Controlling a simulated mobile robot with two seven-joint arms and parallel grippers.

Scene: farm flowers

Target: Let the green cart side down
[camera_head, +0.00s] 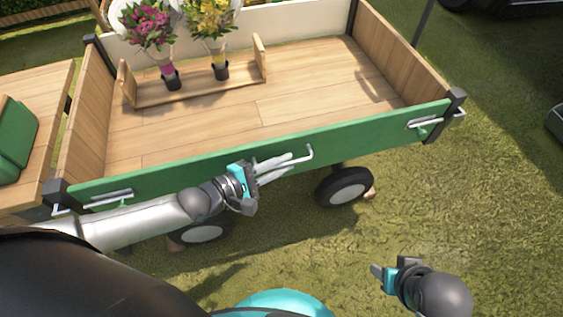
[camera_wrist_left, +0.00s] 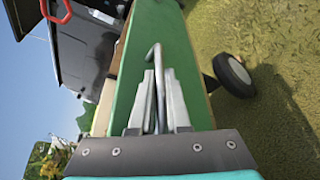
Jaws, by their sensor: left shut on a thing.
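The green cart side (camera_head: 340,138) stands upright along the near edge of the wooden cart and also fills the middle of the left wrist view (camera_wrist_left: 175,60). My left gripper (camera_head: 290,163) is shut on a grey metal handle (camera_head: 309,153) in front of this side. In the left wrist view the handle (camera_wrist_left: 157,60) shows between the two fingers. Metal latches show at the left end (camera_head: 107,199) and right end (camera_head: 430,122) of the green side. My right gripper (camera_head: 384,272) is at the lower right, away from the cart; its finger gap is not clear.
In the cart bed (camera_head: 200,132) a wooden rack (camera_head: 190,93) holds two bouquets, one pink (camera_head: 149,27) and one yellow (camera_head: 208,18). Black wheels (camera_head: 343,187) are below the side. A wooden table with a green box (camera_head: 15,137) is at left. Grass at right is open.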

